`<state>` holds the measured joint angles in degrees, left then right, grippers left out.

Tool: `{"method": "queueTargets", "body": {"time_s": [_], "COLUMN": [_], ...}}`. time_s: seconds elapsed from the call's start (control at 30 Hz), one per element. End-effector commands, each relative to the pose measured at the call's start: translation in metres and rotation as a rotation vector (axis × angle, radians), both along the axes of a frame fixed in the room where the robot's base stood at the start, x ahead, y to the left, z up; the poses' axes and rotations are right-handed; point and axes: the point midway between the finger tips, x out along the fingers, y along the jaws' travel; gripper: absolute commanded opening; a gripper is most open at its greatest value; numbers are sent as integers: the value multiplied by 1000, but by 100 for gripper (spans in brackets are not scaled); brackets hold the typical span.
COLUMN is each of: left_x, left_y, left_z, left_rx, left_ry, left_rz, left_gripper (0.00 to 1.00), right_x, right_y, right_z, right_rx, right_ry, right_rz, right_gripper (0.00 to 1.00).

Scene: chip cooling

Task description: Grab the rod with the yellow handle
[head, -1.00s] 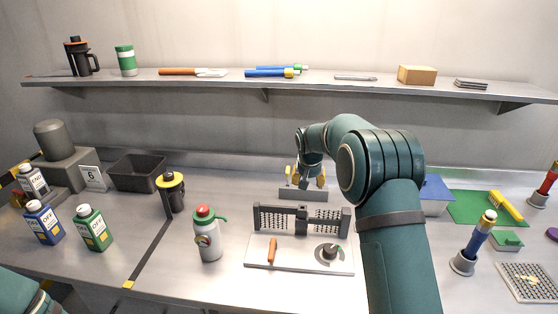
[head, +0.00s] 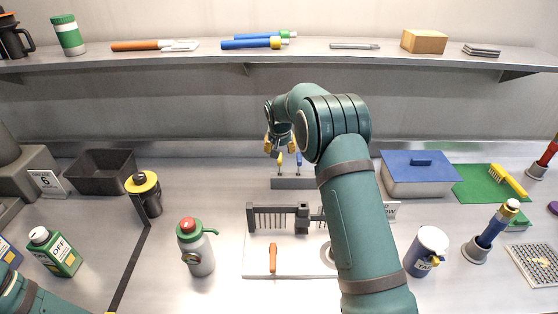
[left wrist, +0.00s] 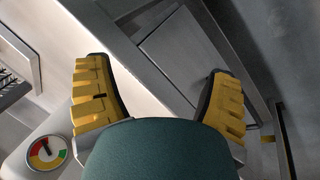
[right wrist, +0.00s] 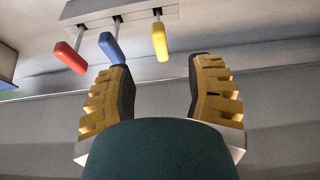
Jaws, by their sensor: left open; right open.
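The rod with the yellow handle (head: 280,159) stands in a grey rack (head: 293,183) at the back of the bench. A blue-handled rod (head: 298,160) is beside it. My right gripper (head: 280,146) is open just above the yellow handle. In the right wrist view, the yellow handle (right wrist: 160,42) is ahead of and between the open fingertips (right wrist: 159,62), with no visible contact. The blue handle (right wrist: 111,47) is near the left finger, and a red handle (right wrist: 70,57) is farther left. My left gripper (left wrist: 155,68) is open and empty in the left wrist view.
A shelf (head: 300,56) with tools runs above the rack. A blue-lidded box (head: 418,175) stands right of my right arm. A red-capped bottle (head: 196,248) and a white board (head: 255,262) are in front. A round gauge (left wrist: 47,152) is close to my left gripper.

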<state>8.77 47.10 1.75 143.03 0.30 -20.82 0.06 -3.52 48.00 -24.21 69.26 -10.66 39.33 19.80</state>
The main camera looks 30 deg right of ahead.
Motion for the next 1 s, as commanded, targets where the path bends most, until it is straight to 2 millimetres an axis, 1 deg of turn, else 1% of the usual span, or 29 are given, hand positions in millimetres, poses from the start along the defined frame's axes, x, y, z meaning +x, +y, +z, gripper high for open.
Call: {"method": "queueTargets", "body": {"time_s": [0.03,0.1,0.37,0.6,0.7,0.8,1.0], "left_x": [0,0,0,0,0,0,0], "left_y": [0,0,0,0,1,1,1], "left_z": [1,1,3,9,10,10,10], "left_rx": [0,0,-1,-2,-2,-2,-2], "left_ry": [0,-1,-1,-1,-1,-1,-1], "left_rz": [0,0,0,0,0,0,0], "left_gripper": [81,81,81,81,81,81,81], "right_x": [3,7,13,26,30,32,32], "right_y": [-2,-3,-6,-14,-15,-16,-16], "right_z": [-10,-18,-34,-64,-73,-76,-77], "right_rx": [0,1,0,1,0,0,0], "right_ry": [2,2,1,2,1,-1,-1], "right_rz": [0,0,0,0,0,0,0], "right_gripper": [53,53,53,53,53,53,53]}}
